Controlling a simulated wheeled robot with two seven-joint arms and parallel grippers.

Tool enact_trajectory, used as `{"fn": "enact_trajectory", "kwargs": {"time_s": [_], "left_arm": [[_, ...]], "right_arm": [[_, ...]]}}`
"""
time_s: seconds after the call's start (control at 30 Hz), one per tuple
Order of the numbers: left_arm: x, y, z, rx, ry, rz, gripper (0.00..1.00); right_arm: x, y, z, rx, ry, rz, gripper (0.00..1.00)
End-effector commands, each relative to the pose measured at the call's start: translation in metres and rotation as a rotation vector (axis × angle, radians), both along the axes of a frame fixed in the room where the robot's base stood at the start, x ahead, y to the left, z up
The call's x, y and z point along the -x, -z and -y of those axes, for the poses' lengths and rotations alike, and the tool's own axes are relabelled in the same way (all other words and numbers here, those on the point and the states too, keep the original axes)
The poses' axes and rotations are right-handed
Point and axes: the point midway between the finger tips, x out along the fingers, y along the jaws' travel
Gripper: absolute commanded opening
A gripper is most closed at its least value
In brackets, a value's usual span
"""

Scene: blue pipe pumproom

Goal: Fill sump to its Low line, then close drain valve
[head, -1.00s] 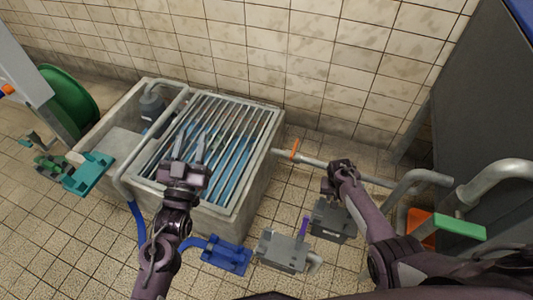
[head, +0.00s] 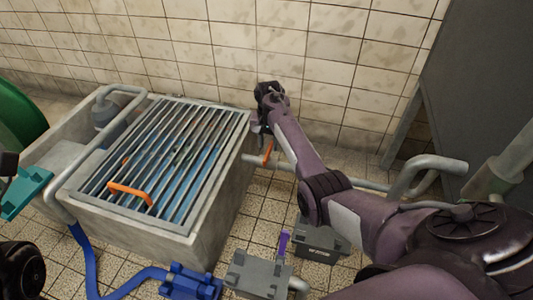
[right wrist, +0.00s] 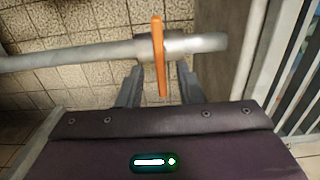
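The sump is a concrete basin (head: 214,210) with a barred grate (head: 190,135) on top. Bluish water shows between the bars; I cannot make out a Low line. An orange lever (head: 267,153) stands on the grey pipe beside the basin's right side. In the right wrist view the orange lever (right wrist: 159,60) crosses the pipe (right wrist: 90,57). My right gripper (right wrist: 159,82) is open, with a finger on each side of the lever's lower end and gaps between. My left gripper cannot be made out; only dark arm parts show at the left edge.
An orange handle (head: 130,192) lies on the grate's front. A blue hose (head: 92,265) runs to a blue block (head: 190,282). A grey block (head: 258,274) with a purple lever (head: 284,243) stands on the floor. A teal block (head: 24,192) is at the left. The tiled wall is close behind.

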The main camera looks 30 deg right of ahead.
Motion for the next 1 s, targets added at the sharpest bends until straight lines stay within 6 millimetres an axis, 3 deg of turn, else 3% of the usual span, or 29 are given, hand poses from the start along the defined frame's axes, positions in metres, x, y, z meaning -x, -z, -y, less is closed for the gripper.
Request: {"fn": "enact_trajectory", "kwargs": {"time_s": [0.03, 0.2, 0.57, 0.83, 1.0], "left_arm": [[0.003, 0.002, 0.001, -0.001, 0.001, 0.017, 0.36], [0.008, -0.004, 0.004, -0.006, 0.001, 0.045, 0.36], [0.010, -0.008, 0.005, -0.007, 0.001, 0.053, 0.36], [0.010, -0.008, 0.004, -0.007, 0.001, 0.053, 0.36], [0.011, -0.009, 0.004, -0.007, 0.001, 0.054, 0.36]], "right_arm": [[0.000, 0.013, 0.000, -0.001, 0.000, -0.002, 0.33], [0.000, 0.028, 0.000, 0.000, -0.001, 0.000, 0.33], [0.000, 0.031, 0.000, 0.000, -0.001, 0.000, 0.33], [0.000, 0.031, 0.000, 0.001, -0.002, 0.001, 0.00], [0.000, 0.031, 0.000, 0.000, -0.003, 0.000, 0.00]]}}
